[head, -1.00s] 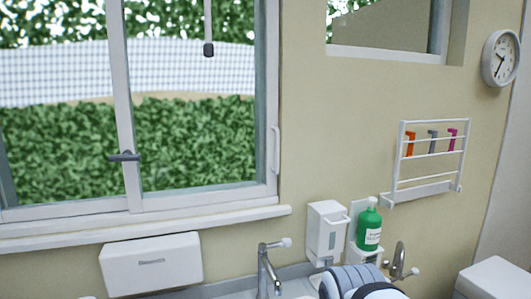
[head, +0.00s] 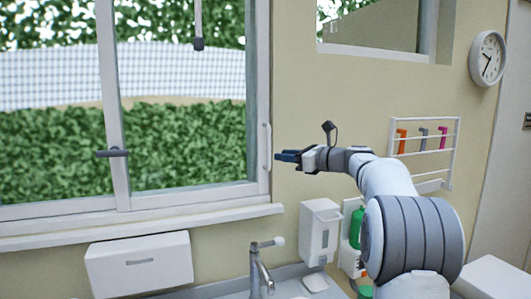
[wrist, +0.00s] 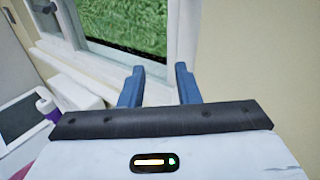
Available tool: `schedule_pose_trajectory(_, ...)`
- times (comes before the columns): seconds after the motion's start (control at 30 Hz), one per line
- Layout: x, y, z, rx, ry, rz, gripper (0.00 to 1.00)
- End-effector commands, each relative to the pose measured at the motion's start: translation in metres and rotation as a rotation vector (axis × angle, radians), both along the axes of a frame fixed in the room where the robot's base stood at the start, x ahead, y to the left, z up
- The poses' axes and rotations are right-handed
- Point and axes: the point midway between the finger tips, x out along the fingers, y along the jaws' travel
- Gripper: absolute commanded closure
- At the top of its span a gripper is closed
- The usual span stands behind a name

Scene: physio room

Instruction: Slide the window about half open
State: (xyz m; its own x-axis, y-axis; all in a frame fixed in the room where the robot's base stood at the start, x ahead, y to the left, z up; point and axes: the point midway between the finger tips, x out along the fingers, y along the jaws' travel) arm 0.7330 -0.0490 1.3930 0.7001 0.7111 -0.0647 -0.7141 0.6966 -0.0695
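The window (head: 185,140) has white frames and two panes, and fills the left of the head view; it appears shut. A white vertical pull handle (head: 266,147) is on its right edge. A dark grey latch (head: 113,152) sits on the middle upright. My gripper (head: 277,156) has blue fingers and points left, just right of the pull handle; I cannot tell whether it touches. In the wrist view, its two fingers (wrist: 158,82) are apart with nothing between them. The window's lower corner (wrist: 165,50) shows beyond them; the handle is not clearly visible there.
A white sill (head: 150,217) runs below the window. Under it are a white dispenser box (head: 140,262), a tap (head: 262,268), a soap dispenser (head: 320,230) and a green bottle (head: 356,228), partly hidden by my arm. A wall rack (head: 425,150) hangs behind my arm.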

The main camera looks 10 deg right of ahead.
Motion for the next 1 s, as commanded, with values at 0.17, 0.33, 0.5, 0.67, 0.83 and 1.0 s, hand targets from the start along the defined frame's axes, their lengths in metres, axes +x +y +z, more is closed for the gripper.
schedule_pose_trajectory(0.17, 0.015, -0.010, 0.008, 0.099, 0.008, -0.012, 0.71)
schedule_pose_trajectory(0.33, 0.032, 0.007, 0.010, 0.103, 0.010, -0.011, 0.71)
schedule_pose_trajectory(0.5, 0.051, 0.027, 0.010, 0.101, 0.009, -0.010, 0.71)
schedule_pose_trajectory(0.67, 0.063, 0.039, 0.010, 0.100, 0.008, -0.011, 0.71)
schedule_pose_trajectory(0.83, 0.068, 0.043, 0.009, 0.100, 0.009, -0.012, 0.71)
schedule_pose_trajectory(1.0, 0.068, 0.044, 0.008, 0.099, 0.008, -0.012, 0.71)
